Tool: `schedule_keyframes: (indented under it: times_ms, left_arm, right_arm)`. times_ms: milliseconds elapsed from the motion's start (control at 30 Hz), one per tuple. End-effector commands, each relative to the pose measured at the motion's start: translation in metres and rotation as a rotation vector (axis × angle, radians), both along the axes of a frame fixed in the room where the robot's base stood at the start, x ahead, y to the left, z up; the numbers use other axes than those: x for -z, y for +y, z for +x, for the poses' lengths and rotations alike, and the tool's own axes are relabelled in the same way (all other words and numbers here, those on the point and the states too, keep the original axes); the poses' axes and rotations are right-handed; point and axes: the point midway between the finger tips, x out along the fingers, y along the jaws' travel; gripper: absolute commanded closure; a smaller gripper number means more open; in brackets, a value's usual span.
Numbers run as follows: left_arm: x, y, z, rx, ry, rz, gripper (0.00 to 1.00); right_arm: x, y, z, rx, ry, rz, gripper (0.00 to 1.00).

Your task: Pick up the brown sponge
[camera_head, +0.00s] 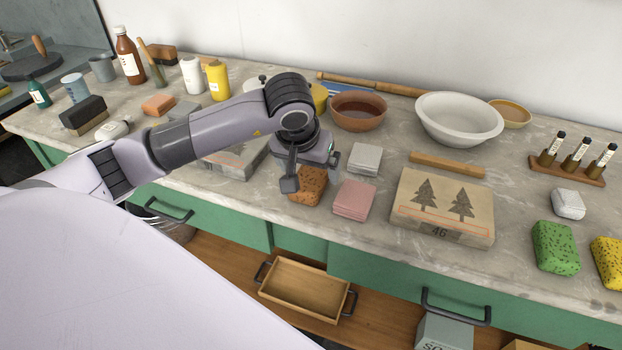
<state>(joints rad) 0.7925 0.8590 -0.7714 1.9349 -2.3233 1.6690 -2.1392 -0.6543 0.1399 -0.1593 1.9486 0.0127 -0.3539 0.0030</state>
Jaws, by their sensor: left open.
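The brown sponge (313,184), with dark speckles, lies near the front edge of the counter in the head view. My left gripper (311,176) is open and points down over it. One finger is at the sponge's left side, the other near its far right side. The gripper hides the upper left part of the sponge. I cannot tell whether the fingers touch it. My right gripper is not in view.
A pink cloth stack (353,200) lies just right of the sponge, and a grey block (365,159) behind it. A stone slab (236,163) lies to the left. The counter's front edge (300,232) is close.

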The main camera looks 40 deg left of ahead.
Motion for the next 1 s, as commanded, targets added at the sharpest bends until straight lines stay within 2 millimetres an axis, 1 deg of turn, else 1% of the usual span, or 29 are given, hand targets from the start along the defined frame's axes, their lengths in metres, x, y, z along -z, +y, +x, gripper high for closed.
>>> schedule_keyframes:
  times_ms: [100,200,300,467,500,567,600,667,1000]
  left_arm:
    - [0.016,0.0,0.005,-0.002,0.003,-0.003,0.04]
    - [0.026,0.002,0.009,-0.001,0.001,-0.002,0.04]
    - [0.029,0.002,0.011,-0.001,-0.001,-0.003,0.04]
    - [0.03,0.002,0.011,0.0,-0.001,-0.002,0.04]
    - [0.029,0.002,0.011,0.0,-0.001,-0.002,0.07]
    - [0.029,0.002,0.011,0.0,-0.001,-0.002,0.27]
    - [0.029,0.002,0.011,0.0,-0.001,-0.002,0.4]
    - [0.029,0.002,0.011,-0.001,0.0,-0.001,0.59]
    - [0.027,0.002,0.011,0.0,-0.003,-0.002,0.6]
  right_arm:
    - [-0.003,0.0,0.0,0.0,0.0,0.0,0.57]
    - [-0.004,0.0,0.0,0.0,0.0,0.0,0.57]
    - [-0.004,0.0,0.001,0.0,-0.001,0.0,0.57]
    - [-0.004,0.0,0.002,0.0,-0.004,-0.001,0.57]
    - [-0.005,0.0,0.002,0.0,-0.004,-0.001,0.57]
    - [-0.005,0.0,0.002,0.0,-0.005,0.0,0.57]
    - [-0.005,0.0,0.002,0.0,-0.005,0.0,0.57]
    - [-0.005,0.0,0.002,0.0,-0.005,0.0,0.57]
    - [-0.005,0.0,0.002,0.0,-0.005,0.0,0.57]
